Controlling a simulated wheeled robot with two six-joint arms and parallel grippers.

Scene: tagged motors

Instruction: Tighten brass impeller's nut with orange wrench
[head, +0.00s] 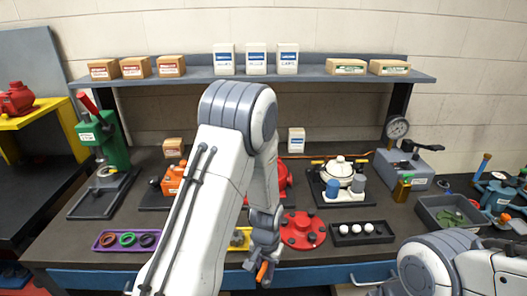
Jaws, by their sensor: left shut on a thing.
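My left arm reaches over the middle of the bench. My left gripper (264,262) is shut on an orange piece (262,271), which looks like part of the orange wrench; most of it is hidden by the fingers. It is near the bench's front edge. A yellow, brass-like part (240,239) shows just left of my left gripper, mostly covered by my arm. I cannot tell whether it is the brass impeller, and no nut can be made out. Only links of my right arm show at the bottom right; its gripper is out of view.
A red round flange (303,230) lies right of my left gripper. A black tray with white balls (362,232) and a purple tray of rings (98,242) lie along the front. A green press (105,140), a white-topped pump (342,172) and a grey gauge unit (402,168) stand behind.

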